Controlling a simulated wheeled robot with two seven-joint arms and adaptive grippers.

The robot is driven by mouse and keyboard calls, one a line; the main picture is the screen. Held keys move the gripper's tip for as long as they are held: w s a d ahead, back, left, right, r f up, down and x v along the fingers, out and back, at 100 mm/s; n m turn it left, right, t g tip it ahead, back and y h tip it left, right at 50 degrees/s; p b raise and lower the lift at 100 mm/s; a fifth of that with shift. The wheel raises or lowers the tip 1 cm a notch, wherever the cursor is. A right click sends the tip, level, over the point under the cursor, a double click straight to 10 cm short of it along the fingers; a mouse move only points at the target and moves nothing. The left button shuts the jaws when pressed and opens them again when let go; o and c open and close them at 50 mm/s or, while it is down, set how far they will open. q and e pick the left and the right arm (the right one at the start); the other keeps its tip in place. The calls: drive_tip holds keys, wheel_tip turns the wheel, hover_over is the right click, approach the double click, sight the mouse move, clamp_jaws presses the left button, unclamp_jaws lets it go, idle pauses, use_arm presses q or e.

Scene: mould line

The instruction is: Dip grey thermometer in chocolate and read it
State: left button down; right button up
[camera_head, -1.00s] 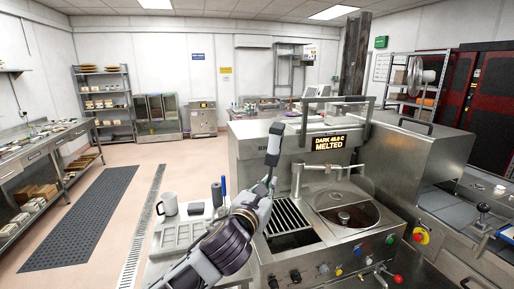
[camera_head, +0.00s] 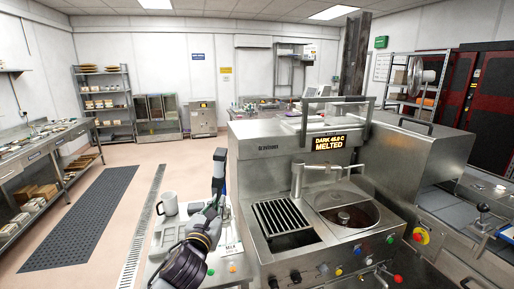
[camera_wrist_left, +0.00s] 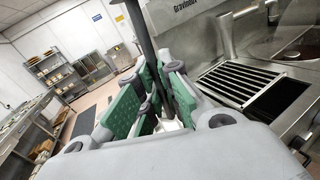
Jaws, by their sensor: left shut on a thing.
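My left gripper (camera_head: 217,202) is shut on the grey thermometer (camera_head: 219,158) and holds it roughly upright over the small side table at the left of the machine. In the left wrist view, the thermometer's dark stem (camera_wrist_left: 146,50) rises between the green finger pads of the gripper (camera_wrist_left: 152,100). Its lower end is hidden by the fingers. A blue-handled tool stands right by the gripper, partly covered. The chocolate tank (camera_head: 352,218), with dark chocolate in it, is to the right, well apart from the gripper. My right gripper is not in view.
A small label reading milk (camera_head: 233,249) is at the table's right edge.

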use_arm(q)
drive_tip(key=s+a+f+n+y, duration=0.2)
drive_tip(key=a+f, duration=0.7)
drive_tip(key=f, duration=0.1)
drive_tip(key=s+f, duration=0.5)
drive_tip(key=f, duration=0.5)
drive_tip(key=shift+s+a+f+y, duration=0.2)
drive_tip(key=shift+s+a+y, duration=0.1)
drive_tip(key=shift+a, duration=0.1)
drive_tip(key=shift+w, duration=0.1)
